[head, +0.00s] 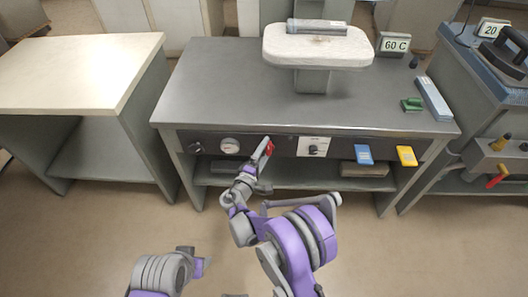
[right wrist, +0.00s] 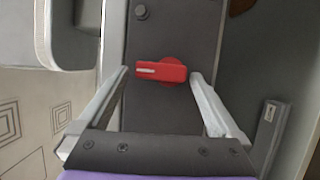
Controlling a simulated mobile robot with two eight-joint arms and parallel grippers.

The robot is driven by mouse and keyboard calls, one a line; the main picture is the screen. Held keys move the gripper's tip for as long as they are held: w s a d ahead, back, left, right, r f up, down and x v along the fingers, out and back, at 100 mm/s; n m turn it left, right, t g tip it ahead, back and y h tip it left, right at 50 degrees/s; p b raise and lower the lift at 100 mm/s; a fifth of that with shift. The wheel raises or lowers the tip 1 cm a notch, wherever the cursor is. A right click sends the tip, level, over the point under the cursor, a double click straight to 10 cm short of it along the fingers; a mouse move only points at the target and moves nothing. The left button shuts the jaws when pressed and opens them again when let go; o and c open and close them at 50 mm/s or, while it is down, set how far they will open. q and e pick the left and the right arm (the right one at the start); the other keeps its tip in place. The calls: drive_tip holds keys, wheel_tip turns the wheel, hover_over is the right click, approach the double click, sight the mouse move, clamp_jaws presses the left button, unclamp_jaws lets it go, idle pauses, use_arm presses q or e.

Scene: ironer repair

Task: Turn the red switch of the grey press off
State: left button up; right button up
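The grey press (head: 220,80) stands ahead, with a dark control panel along its front. Its red switch (head: 266,148) is on that panel, partly hidden by my right gripper (head: 257,163). In the right wrist view the red switch (right wrist: 165,72) has a bar handle with a white line, lying roughly crosswise between the fingertips. My right gripper (right wrist: 158,76) is open, one finger on each side of the handle. A small gap shows on the left; I cannot tell whether the right finger touches. My left gripper (head: 201,266) is low at the left, away from the press; its fingers are unclear.
The panel also carries a gauge (head: 230,146), a dark knob on a white plate (head: 313,147), a blue tag (head: 364,154) and a yellow tag (head: 407,156). A pale table (head: 75,75) stands left; another machine (head: 490,100) stands right. Floor between is clear.

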drive_tip(key=shift+s+a, duration=0.1)
drive_tip(key=p+v, duration=0.1)
drive_tip(key=v, duration=0.9)
drive_tip(key=shift+s, duration=0.3)
